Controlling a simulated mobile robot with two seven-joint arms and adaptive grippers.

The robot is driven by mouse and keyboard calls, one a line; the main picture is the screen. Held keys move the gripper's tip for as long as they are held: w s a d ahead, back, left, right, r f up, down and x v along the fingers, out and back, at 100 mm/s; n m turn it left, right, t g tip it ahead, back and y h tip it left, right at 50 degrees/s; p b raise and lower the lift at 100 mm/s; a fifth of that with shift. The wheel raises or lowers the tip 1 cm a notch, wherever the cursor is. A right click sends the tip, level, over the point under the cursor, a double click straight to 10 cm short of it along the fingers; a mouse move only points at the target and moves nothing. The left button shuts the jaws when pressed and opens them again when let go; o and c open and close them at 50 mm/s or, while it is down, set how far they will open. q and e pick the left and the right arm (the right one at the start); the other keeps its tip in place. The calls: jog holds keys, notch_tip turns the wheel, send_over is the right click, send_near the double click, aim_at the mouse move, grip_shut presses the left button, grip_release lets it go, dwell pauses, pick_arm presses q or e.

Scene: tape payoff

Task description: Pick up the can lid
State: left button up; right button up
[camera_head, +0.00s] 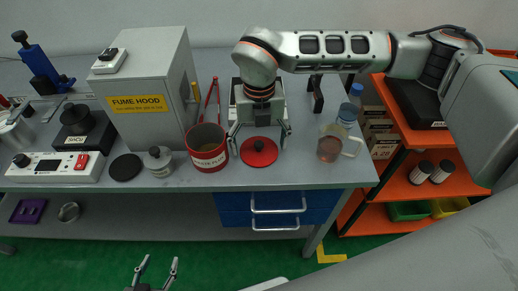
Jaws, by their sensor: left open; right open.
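The can lid (259,153), a red disc with a dark knob in its middle, lies flat on the grey bench near the front edge. My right gripper (259,147) points down over it, open, with one finger on each side of the lid. I cannot tell whether the fingers touch it. My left gripper (160,260) is open and empty, low in front of the bench over the green floor. An open red can (207,158) with a pale label stands just left of the lid, with red handles rising behind it.
A grey fume hood (146,95) stands behind and left of the can. A small metal container (158,162) and a black disc (125,167) are further left. A glass jug (329,147) and a blue bottle (348,112) stand right of the lid. Bare bench lies between lid and jug.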

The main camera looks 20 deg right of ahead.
pick_arm(q)
jog(key=shift+w+r, duration=0.2)
pick_arm(e)
jog(key=shift+f, duration=0.15)
jog(key=c, duration=1)
pick_arm(q)
jog(key=shift+s+f, duration=0.15)
